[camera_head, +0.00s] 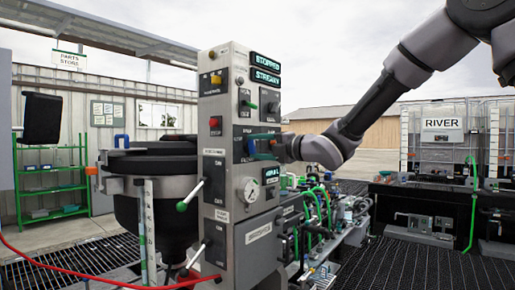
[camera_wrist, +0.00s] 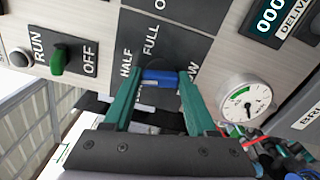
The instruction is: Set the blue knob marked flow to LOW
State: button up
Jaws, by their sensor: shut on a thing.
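The blue knob (camera_wrist: 161,78) is on a dark plate of the control panel, with HALF, FULL and a partly hidden label ending in "OW" around it. My gripper (camera_wrist: 160,84) has its teal fingers on either side of the knob, shut on it. The knob's bar lies roughly level across the wrist view, between the fingers. Which label it points to I cannot tell. In the head view the blue knob (camera_head: 251,147) shows at the panel's side face, with my gripper reaching it from the right.
A green RUN/OFF knob (camera_wrist: 58,60) sits left of the plate in the wrist view. A round gauge (camera_wrist: 245,99) and a digital display (camera_wrist: 269,20) are to the right. In the head view, green-tipped levers (camera_head: 182,206) stick out of the panel (camera_head: 212,165).

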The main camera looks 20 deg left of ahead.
jog(key=n, duration=0.4)
jog(key=shift+n, duration=0.3)
jog(key=n, duration=0.4)
jog(key=shift+n, duration=0.4)
jog(key=o, duration=1.4)
jog(key=shift+c, duration=0.2)
jog(key=v, duration=1.1)
